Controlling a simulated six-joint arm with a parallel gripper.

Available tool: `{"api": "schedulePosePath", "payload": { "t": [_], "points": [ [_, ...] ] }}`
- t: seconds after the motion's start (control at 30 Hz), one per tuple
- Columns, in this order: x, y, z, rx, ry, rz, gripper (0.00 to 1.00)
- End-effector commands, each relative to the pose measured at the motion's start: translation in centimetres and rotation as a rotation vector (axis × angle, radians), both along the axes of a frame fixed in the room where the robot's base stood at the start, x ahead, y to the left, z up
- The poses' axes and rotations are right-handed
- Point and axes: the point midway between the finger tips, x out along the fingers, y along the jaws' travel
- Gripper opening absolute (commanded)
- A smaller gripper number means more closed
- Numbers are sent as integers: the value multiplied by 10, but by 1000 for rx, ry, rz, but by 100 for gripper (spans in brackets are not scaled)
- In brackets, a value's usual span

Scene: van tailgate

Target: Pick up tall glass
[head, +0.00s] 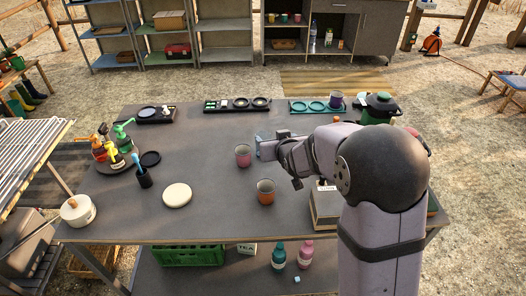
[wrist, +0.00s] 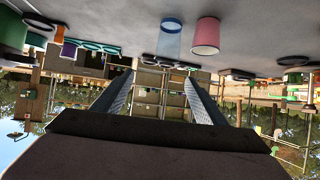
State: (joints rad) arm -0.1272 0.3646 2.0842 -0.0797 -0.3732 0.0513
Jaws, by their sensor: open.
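The tall glass (wrist: 170,38) is a clear bluish cylinder in the wrist view, which is upside down. It stands on the grey table beside a pink cup (wrist: 206,36). In the head view a small bluish shape (head: 260,143) beside my gripper looks like part of the glass; my arm hides the rest. My gripper (wrist: 158,85) is open, its two dark fingers apart with nothing between them. The glass lies beyond the fingertips, apart from them.
The pink cup (head: 243,156) stands just left of the gripper, and an orange cup (head: 266,192) stands nearer. A round white board (head: 177,195) lies to the left. A green pot (head: 378,108) and trays line the far edge.

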Motion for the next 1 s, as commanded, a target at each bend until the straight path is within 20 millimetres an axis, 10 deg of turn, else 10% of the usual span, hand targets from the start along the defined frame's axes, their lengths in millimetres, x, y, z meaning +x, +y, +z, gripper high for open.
{"api": "schedulePosePath", "payload": {
  "t": [0.1, 0.4, 1.0],
  "points": [
    [30, 22, 1, 33, -147, 37, 66],
    [29, 20, -52, 34, -151, 34, 66],
    [49, 23, -62, 34, -151, 34, 66]
  ]
}}
